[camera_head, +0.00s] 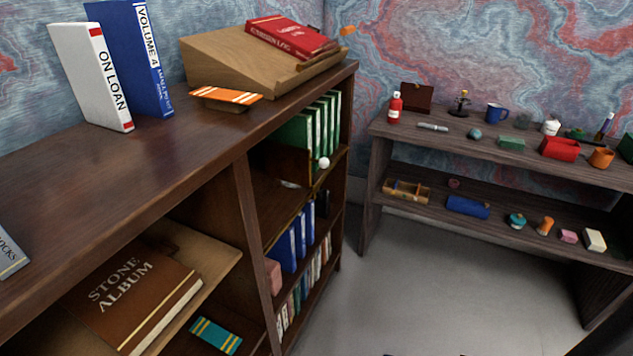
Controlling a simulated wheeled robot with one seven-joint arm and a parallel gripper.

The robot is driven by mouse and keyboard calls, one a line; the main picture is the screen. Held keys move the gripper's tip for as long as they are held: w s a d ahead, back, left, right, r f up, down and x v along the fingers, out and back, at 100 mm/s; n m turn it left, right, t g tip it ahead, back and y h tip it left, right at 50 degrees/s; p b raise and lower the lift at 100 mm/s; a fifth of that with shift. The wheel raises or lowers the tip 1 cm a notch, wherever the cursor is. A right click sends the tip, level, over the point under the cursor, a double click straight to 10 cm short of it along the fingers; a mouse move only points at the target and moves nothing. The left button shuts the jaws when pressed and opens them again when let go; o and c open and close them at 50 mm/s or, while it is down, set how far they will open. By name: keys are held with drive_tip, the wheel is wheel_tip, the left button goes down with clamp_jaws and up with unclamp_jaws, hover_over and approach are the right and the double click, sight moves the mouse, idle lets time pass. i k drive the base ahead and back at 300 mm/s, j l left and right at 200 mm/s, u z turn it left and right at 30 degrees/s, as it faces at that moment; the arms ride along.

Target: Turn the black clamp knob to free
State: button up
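I cannot make out a black clamp knob for certain. A small dark upright object with yellowish parts (460,103) stands at the back of the wooden desk (455,140) on the right. It is too small for me to tell whether it carries a clamp knob or how a knob is turned. My gripper is not recognisable in view. Only small dark bits show at the bottom edge.
A wooden bookcase (150,180) fills the left, with books and a sloped stand (215,65) on top. A red bottle (394,107), blue mug (496,113) and red tray (560,148) stand on the desk. The grey floor (400,280) before the desk is clear.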

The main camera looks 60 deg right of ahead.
sight(322, 195)
drive_tip(key=i+j+z, duration=0.1)
drive_tip(key=z, duration=1.65)
